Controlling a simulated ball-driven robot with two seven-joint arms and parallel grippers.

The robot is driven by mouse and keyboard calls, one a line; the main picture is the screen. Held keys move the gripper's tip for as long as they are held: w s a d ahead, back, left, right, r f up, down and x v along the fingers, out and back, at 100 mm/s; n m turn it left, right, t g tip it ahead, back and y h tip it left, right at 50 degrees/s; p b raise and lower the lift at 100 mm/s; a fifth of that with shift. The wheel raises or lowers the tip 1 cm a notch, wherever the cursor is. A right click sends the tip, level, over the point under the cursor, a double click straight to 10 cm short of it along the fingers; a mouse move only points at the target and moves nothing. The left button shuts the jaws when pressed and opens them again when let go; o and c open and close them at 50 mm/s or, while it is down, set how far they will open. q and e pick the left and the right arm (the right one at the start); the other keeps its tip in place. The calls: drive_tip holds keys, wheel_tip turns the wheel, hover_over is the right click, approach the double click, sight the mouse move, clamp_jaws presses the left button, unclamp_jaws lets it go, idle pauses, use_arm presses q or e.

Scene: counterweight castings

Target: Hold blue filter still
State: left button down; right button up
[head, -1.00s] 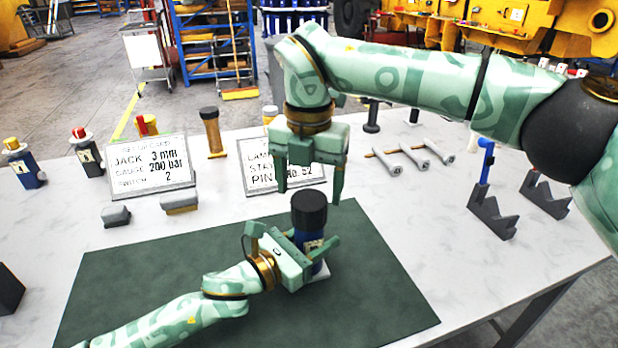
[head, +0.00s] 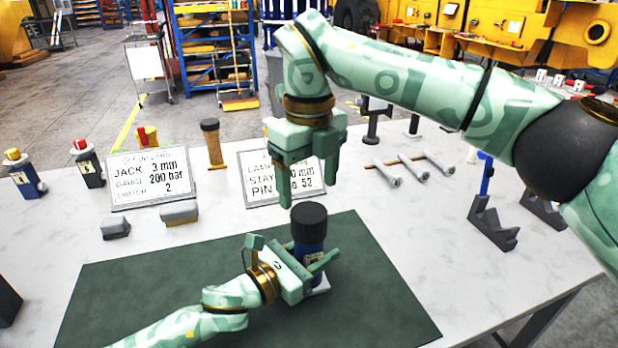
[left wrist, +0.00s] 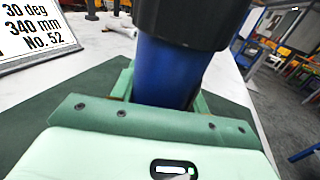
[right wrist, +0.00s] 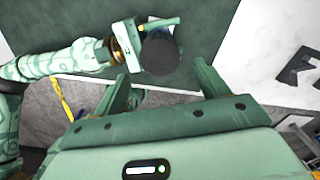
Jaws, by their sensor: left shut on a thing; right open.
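The blue filter (head: 311,246) with a black cap stands upright on a small pale base on the green mat (head: 150,290). My left gripper (head: 318,260) is shut on the filter's blue body from the left; the left wrist view shows the blue body (left wrist: 165,75) between its fingers. My right gripper (head: 310,180) is open and empty, above and slightly behind the filter, apart from the cap. The right wrist view shows the black cap (right wrist: 160,54) beyond the open fingers (right wrist: 165,85).
Two lettered signs, a left one (head: 152,176) and a right one (head: 262,180), stand behind the mat. Two small grey-topped blocks (head: 178,212) lie before the left sign. Grey rods (head: 410,170) and dark V-shaped stands (head: 490,225) are on the right. The mat's front right is clear.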

sight(309, 212)
drive_tip(key=shift+f, duration=3.95)
drive_tip(key=c, duration=1)
drive_tip(key=o, duration=1.1)
drive_tip(key=shift+r, duration=2.25)
drive_tip(key=shift+c, duration=0.5)
